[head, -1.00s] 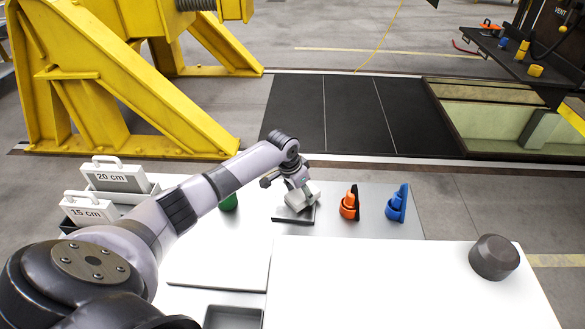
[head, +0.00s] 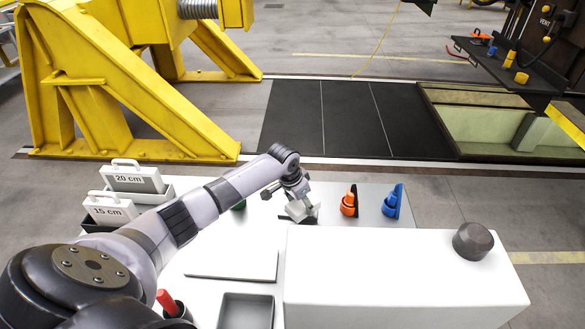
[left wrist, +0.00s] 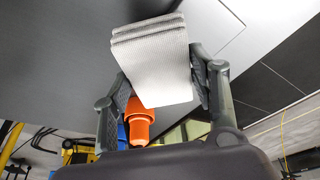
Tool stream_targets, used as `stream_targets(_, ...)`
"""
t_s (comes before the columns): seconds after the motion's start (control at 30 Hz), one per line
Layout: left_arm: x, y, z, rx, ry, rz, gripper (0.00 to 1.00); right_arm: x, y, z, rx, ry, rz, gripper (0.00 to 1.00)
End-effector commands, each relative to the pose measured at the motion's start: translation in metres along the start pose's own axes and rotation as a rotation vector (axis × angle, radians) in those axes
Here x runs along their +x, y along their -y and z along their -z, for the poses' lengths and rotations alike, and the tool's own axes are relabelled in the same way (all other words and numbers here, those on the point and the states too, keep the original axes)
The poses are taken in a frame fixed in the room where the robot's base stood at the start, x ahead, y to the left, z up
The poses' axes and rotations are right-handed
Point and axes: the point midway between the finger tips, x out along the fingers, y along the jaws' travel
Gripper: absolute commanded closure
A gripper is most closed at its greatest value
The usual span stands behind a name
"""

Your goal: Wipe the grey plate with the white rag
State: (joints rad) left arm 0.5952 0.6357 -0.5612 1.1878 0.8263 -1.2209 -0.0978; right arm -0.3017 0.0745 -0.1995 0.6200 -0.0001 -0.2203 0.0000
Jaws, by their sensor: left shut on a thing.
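My left gripper (head: 296,200) is shut on the white rag (head: 301,211), a folded, ribbed cloth. In the left wrist view the rag (left wrist: 155,60) sits between the two fingers and sticks out beyond them. My right gripper is not in view.
An orange bottle-like item (head: 348,203) and a blue one (head: 392,203) stand just right of the rag. A grey tray (head: 245,311) and a red-handled item (head: 167,301) are near the front. Cases marked 20 cm (head: 133,179) and 15 cm (head: 108,208) stand left.

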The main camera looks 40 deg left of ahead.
Motion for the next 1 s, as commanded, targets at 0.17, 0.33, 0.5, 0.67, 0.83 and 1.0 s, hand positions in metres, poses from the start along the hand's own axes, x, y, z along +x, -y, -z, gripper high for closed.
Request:
stream_targets(0.17,-0.02,-0.001,0.007,-0.002,0.0,0.0,0.69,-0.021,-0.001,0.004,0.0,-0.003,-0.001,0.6)
stream_targets(0.33,-0.033,-0.001,0.013,-0.003,0.0,0.001,0.69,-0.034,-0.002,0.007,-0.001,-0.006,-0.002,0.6)
stream_targets(0.5,-0.046,0.0,0.018,-0.005,-0.001,0.001,0.69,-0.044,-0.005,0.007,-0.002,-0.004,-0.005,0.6)
stream_targets(0.67,-0.048,0.0,0.02,-0.006,-0.001,0.001,0.69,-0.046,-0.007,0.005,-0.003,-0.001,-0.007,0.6)
stream_targets(0.83,-0.048,0.0,0.02,-0.006,-0.001,0.001,0.69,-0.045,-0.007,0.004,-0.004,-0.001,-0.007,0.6)
stream_targets(1.0,-0.048,0.0,0.02,-0.006,-0.001,0.001,0.69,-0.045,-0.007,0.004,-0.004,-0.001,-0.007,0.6)
